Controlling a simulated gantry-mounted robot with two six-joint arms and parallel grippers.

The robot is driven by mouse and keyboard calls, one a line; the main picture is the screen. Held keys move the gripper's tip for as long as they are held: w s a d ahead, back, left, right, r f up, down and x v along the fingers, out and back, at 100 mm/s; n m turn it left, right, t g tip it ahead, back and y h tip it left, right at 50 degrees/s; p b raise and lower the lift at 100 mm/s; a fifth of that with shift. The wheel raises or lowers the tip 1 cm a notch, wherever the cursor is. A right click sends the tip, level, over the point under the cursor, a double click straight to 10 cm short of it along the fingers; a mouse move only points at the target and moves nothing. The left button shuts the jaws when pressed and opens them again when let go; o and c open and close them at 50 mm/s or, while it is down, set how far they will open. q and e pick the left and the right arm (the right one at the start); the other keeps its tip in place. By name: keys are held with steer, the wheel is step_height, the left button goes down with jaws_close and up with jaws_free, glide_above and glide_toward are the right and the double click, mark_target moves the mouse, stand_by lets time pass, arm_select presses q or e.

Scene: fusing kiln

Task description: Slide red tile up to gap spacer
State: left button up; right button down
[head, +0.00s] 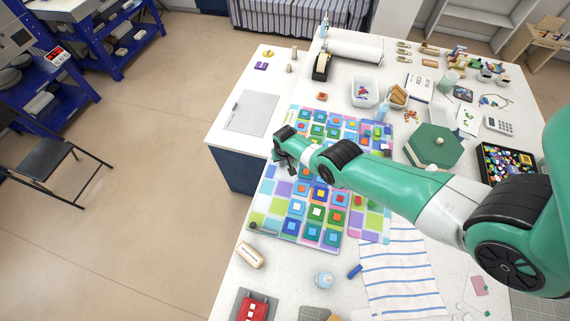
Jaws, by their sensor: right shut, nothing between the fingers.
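A multicoloured tile panel (372,222) lies on the white table, with square tiles in rows on it. A small red-orange tile (322,97) lies on the bare table just beyond the panel's far edge. Other small red squares sit within the panel, one of them right of centre (340,199). I cannot tell which red piece is the red tile, and I cannot make out the gap spacer. My right gripper (287,165) is shut and empty, low over the panel's left side; my wrist hides part of the panel. My left gripper is not in view.
A grey sheet (251,113) lies left of the panel. A green hexagonal block (433,146) and white bins (364,92) stand right and beyond. The table's left edge is close.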

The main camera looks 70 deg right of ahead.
steer(key=shift+s+p, duration=0.3)
steer(key=shift+s, duration=0.1)
steer(key=shift+d, duration=0.15)
stand_by(0.4)
steer(key=shift+a+p, duration=0.45)
steer(key=shift+a, duration=0.3)
steer(key=shift+r, duration=0.1)
step_height(320, 180, up, 8)
steer(key=p, duration=0.8)
